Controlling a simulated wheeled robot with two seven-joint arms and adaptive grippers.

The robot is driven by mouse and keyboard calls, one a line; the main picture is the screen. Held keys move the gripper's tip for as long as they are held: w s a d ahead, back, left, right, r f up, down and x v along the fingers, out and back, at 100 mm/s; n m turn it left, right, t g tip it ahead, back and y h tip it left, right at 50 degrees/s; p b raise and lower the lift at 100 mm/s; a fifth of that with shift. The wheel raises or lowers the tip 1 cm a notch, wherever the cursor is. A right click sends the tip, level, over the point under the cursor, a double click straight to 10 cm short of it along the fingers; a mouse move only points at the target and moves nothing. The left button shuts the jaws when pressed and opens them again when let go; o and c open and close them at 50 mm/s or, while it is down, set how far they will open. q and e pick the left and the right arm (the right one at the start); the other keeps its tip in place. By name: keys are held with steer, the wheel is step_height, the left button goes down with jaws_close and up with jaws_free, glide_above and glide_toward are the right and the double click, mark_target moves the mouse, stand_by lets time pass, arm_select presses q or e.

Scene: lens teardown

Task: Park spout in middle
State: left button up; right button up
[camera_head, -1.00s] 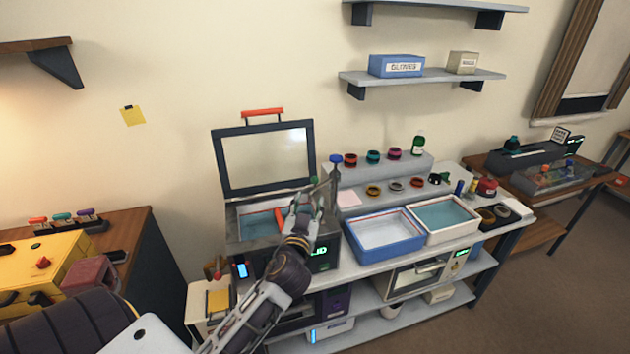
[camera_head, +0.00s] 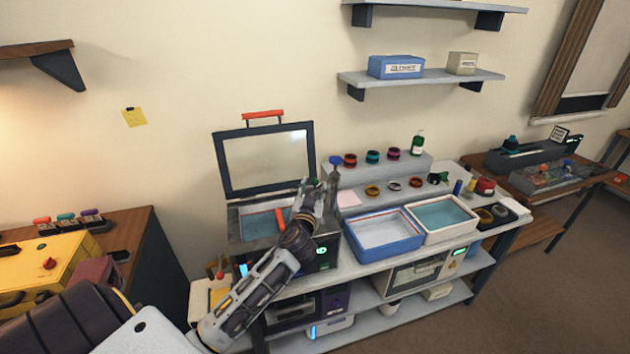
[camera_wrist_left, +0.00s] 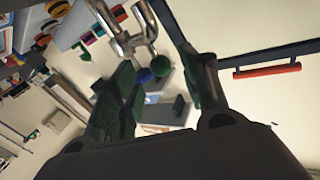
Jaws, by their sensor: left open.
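The spout (camera_wrist_left: 132,38) is a shiny metal tube with a bend, at the top of the left wrist view. A green ball (camera_wrist_left: 158,59) and a blue ball (camera_wrist_left: 145,76) show at its lower end there. In the head view a blue knob (camera_head: 335,160) stands at the right rear of the open-lidded tank machine (camera_head: 240,240). My left gripper (camera_head: 312,187) is above the tank's right side, close to the spout. In the left wrist view its green-padded fingers (camera_wrist_left: 160,75) are apart, with the balls showing between them. I cannot tell whether they touch the spout.
The raised lid (camera_head: 268,160) stands behind the tank. A blue-rimmed tray (camera_head: 384,252) and a white tray (camera_head: 470,238) are to the right. Several rings stand on the stepped rack (camera_head: 400,165) behind. A yellow case (camera_head: 45,262) is at the left.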

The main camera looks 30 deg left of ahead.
mark_target(314, 184)
arm_select(q)
steer(key=shift+p+x, duration=0.5)
steer(key=shift+x, duration=1.75)
steer(key=shift+a, duration=0.1)
jaws_close()
